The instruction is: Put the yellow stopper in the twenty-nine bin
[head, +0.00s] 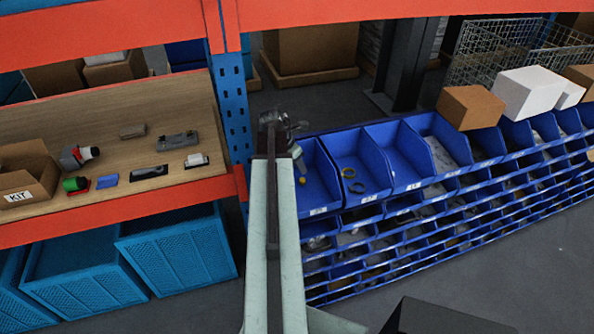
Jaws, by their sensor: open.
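My gripper (287,124) is at the far end of my arm, above the back edge of the leftmost top blue bin (322,188). Its jaws are open, and I see nothing held between them. A small yellow piece (302,180) lies in that leftmost bin, below my gripper and partly beside my arm; it may be the yellow stopper, but it is too small to be sure. The bins carry small white labels, too small to read, so I cannot tell which is the twenty-nine bin.
A wooden shelf (110,125) on the left holds tools and an open KIT box (22,180). A blue upright (233,115) stands close left of my gripper.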

